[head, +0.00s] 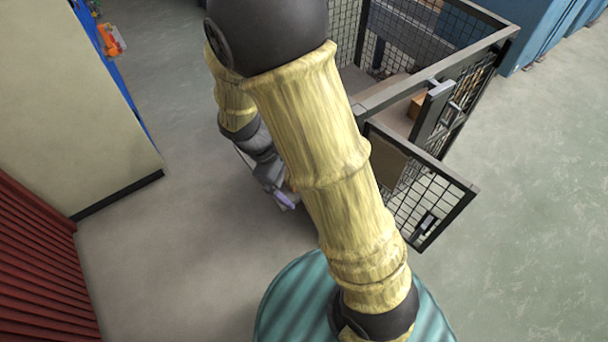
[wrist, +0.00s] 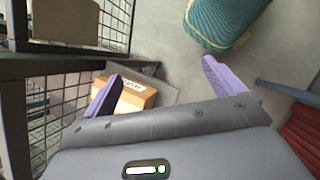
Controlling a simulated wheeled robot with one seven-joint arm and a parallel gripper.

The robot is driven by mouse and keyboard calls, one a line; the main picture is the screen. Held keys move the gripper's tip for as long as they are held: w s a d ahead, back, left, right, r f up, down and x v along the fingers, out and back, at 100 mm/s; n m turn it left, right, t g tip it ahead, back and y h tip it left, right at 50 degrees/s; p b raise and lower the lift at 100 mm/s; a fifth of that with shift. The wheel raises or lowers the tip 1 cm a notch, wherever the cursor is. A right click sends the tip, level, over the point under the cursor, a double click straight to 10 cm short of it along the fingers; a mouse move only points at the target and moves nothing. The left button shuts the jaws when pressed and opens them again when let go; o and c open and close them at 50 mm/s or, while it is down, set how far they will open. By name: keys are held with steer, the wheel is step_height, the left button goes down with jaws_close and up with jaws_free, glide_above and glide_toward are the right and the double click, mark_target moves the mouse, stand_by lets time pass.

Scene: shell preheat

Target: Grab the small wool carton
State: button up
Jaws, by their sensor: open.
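A small brown cardboard carton (wrist: 138,94) with a white label shows in the wrist view, left of centre. The left finger partly covers it, and the label is too small to read. In the head view my gripper (head: 284,200) is partly hidden behind my yellow arm. A brown box (head: 416,105) shows inside the mesh cage there; I cannot tell if it is the same carton.
A dark-framed mesh cage (head: 440,85) stands right of my arm, its gate (head: 425,195) jutting toward the front. A red corrugated surface (head: 35,265) and a beige panel (head: 75,90) bound the left. Blue units (head: 545,40) stand at the back right. The floor at right is clear.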

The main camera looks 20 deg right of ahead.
steer(key=w+a+f+n+t+h+b, duration=0.7)
steer(key=a+f+n+t+h+b, duration=0.1)
steer(key=a+f+n+h, duration=0.3)
steer(key=shift+w+a+n+h+b, duration=0.15)
steer(key=shift+a+n+h+b, duration=0.35)
steer(key=shift+a+b, duration=0.35)
steer(key=b+x, duration=0.1)
steer(key=x, duration=1.1)
steer(key=shift+d+f, duration=0.1)
steer(key=shift+d, duration=0.05)
steer(key=shift+x, duration=2.6)
